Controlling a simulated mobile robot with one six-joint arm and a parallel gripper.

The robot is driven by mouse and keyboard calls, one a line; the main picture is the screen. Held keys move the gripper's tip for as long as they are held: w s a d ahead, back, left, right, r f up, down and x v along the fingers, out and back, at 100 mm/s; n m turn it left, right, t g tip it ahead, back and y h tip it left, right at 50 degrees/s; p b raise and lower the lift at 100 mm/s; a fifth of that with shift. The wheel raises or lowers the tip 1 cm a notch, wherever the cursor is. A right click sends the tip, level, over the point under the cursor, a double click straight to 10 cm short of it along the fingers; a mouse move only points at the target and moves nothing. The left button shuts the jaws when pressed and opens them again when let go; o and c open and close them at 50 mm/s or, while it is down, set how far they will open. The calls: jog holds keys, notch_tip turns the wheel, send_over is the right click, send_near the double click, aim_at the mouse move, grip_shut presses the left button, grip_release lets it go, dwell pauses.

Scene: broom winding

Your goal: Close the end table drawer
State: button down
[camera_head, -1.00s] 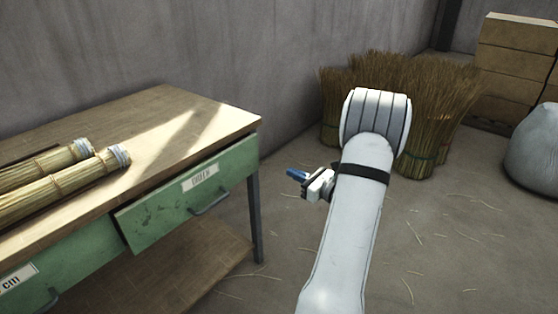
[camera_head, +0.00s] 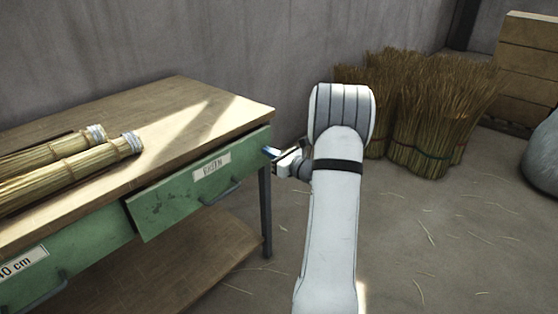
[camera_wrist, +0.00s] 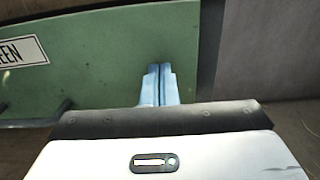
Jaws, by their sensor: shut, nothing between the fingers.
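The end drawer (camera_head: 165,205) of the workbench has a green front with a white label and a dark bar handle (camera_head: 221,192). In the head view it stands slightly out from the bench, with a dark gap at its left edge. In the wrist view the drawer front (camera_wrist: 115,50) fills the upper left. My gripper (camera_head: 270,152) is at the right end of the drawer front. Its blue fingers (camera_wrist: 158,85) are shut and empty, in front of the green face near its right edge. I cannot tell whether they touch it.
The wooden benchtop (camera_head: 190,105) holds bundled straw rolls (camera_head: 75,165). Another green drawer (camera_head: 75,255) is at the left. A dark table leg (camera_head: 266,210) stands below the gripper.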

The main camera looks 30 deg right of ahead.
aim_at(259, 146)
jog(key=shift+w+a, duration=0.1)
jog(key=shift+w, duration=0.15)
jog(key=x, duration=0.4)
jog(key=shift+w, duration=0.15)
jog(key=shift+r, duration=0.3)
jog(key=shift+a, duration=0.1)
jog(key=shift+s+f, duration=0.1)
jog(key=shift+s, duration=0.15)
jog(key=p+v, duration=0.2)
jog(key=v, duration=1.2)
jog(key=shift+f, duration=0.15)
